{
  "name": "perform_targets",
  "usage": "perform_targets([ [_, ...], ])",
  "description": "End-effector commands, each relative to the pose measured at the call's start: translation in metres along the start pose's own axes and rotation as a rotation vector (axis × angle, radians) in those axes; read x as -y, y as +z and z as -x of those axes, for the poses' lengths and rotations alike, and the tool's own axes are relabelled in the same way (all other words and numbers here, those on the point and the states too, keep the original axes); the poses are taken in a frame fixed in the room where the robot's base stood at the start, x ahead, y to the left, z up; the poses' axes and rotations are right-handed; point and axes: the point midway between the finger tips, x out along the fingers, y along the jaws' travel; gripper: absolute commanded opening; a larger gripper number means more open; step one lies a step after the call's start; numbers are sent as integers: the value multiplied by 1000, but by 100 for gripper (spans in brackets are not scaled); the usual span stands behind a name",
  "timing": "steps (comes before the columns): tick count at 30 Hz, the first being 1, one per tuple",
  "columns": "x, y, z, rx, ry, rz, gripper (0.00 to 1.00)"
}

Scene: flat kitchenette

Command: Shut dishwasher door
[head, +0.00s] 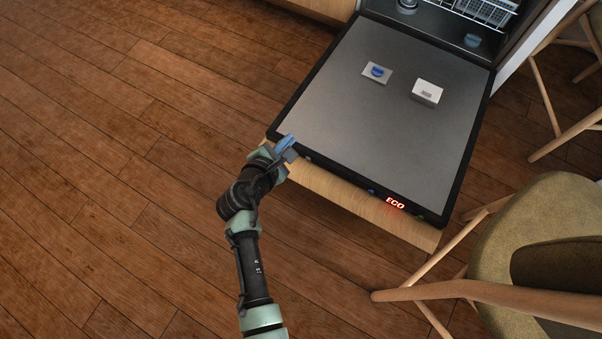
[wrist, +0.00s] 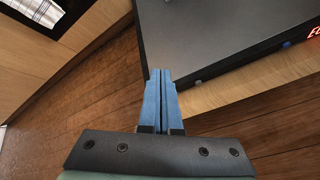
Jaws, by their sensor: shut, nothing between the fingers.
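The dishwasher door (head: 370,115) hangs folded down and open, its grey inner face up. A red ECO display (head: 395,203) glows on its near edge, and a wooden front panel (head: 345,190) shows beneath. My gripper (head: 287,145) is at the door's near left corner, its blue fingers together and empty. In the wrist view, the fingers (wrist: 161,76) point at the dark door corner (wrist: 150,72). I cannot tell whether they touch it. The dishwasher's inside, with a white rack (head: 485,10), shows at the top.
A chair with an olive seat (head: 530,225) stands right of the door, close to its near right corner. Another wooden chair (head: 560,100) is further right. Wooden floor (head: 120,140) is clear on the left.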

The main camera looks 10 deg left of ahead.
Motion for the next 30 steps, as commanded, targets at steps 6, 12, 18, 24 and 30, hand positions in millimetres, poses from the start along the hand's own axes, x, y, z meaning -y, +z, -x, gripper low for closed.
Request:
perform_targets([
  [6,125,-115,-30,-65,-105,421,0],
  [12,170,-150,-32,-97,-137,608,0],
  [18,179,-154,-44,-100,-142,635,0],
  [24,185,-158,-78,-99,-142,631,0],
  [30,191,-159,-113,-99,-141,629,0],
])
